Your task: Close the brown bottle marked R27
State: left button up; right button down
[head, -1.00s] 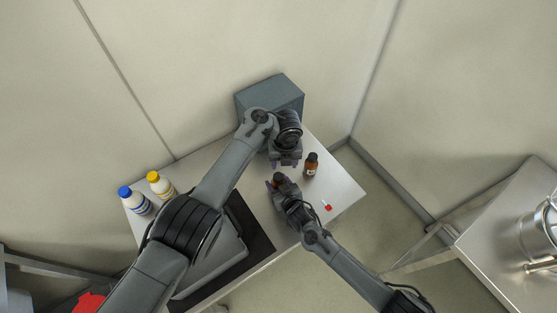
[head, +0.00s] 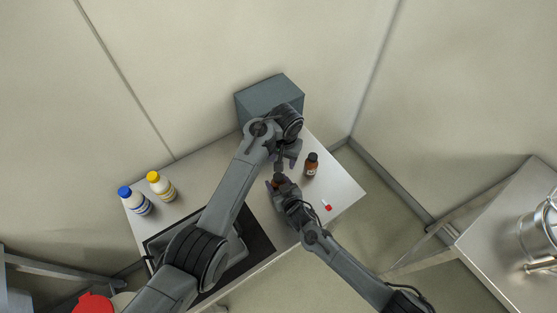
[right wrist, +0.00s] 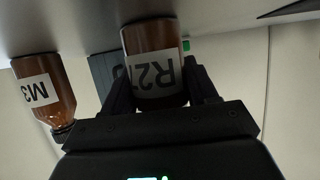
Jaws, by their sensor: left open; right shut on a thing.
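The brown bottle marked R27 (right wrist: 155,65) is between the fingers of my right gripper (right wrist: 160,95), which is shut on it. In the right wrist view its label shows upside down, and its neck and top are hidden behind the gripper. In the head view only a small brown part of this bottle (head: 276,182) shows beside my right gripper (head: 281,186). My left gripper (head: 286,164) is open, just above and slightly right of that bottle in the picture. I cannot make out anything between its fingers, nor whether the bottle has a cap.
A second brown bottle with a dark cap (head: 311,166) stands to the right; its label (right wrist: 36,91) begins with M3. A small red and white object (head: 327,206) lies near the right edge. Blue-capped (head: 134,202) and yellow-capped (head: 160,187) white bottles stand left. A grey box (head: 270,98) is behind.

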aim_at(279, 176)
pick_arm(q)
jog(key=n, duration=0.4)
jog(key=shift+s+a+r+n, duration=0.1)
jog(key=shift+s+a+n, duration=0.15)
jog(key=shift+n, duration=0.15)
jog(key=n, duration=0.6)
jog(key=shift+s+a+r+g, duration=0.2)
jog(key=shift+s+a+g, duration=0.2)
jog(key=shift+f, duration=0.1)
jog(key=shift+f, duration=3.9)
